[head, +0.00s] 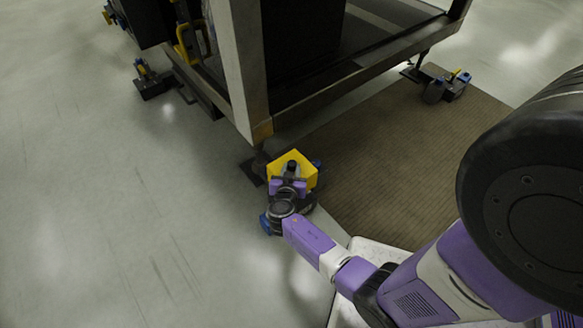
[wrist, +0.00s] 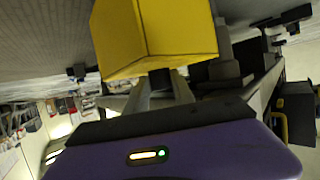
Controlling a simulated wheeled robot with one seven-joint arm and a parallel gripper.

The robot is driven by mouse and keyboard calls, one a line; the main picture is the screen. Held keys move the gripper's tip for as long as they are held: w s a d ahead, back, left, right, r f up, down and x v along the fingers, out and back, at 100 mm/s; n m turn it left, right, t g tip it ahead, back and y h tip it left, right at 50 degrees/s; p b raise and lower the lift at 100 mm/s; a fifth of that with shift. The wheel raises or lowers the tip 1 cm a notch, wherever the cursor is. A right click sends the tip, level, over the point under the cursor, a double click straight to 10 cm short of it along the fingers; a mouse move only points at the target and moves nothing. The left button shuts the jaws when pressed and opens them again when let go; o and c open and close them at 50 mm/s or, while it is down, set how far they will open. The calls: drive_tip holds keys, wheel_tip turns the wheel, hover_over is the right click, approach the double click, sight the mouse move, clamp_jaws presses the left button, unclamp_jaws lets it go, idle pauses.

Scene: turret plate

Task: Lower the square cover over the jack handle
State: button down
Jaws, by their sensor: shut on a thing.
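The square cover (head: 307,170) is a yellow, box-like piece near the corner leg of the dark frame in the head view. My gripper (head: 291,170) is shut on it. In the wrist view the yellow cover (wrist: 165,35) fills the upper middle, just beyond the fingers of my gripper (wrist: 160,88). The jack handle at this corner is hidden behind the cover and my gripper. Only dark and blue bits show around the cover. I cannot tell whether the cover is around the handle or above it.
A large dark frame with a pale corner post (head: 238,65) stands close behind the cover. Other jacks stand at the left (head: 152,82) and right (head: 447,85). A brown ribbed mat (head: 400,150) lies at the right. The grey floor (head: 90,200) at the left is clear.

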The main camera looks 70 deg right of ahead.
wheel_tip(320, 180, down, 3)
drive_tip(key=shift+f+b, duration=0.2)
drive_tip(key=shift+b, duration=0.7)
wheel_tip(320, 180, down, 4)
drive_tip(key=b, duration=0.5)
drive_tip(key=shift+a+f+b, duration=0.1)
drive_tip(key=shift+f+b, duration=0.1)
drive_tip(key=shift+b, duration=0.3)
drive_tip(key=c, duration=1)
unclamp_jaws()
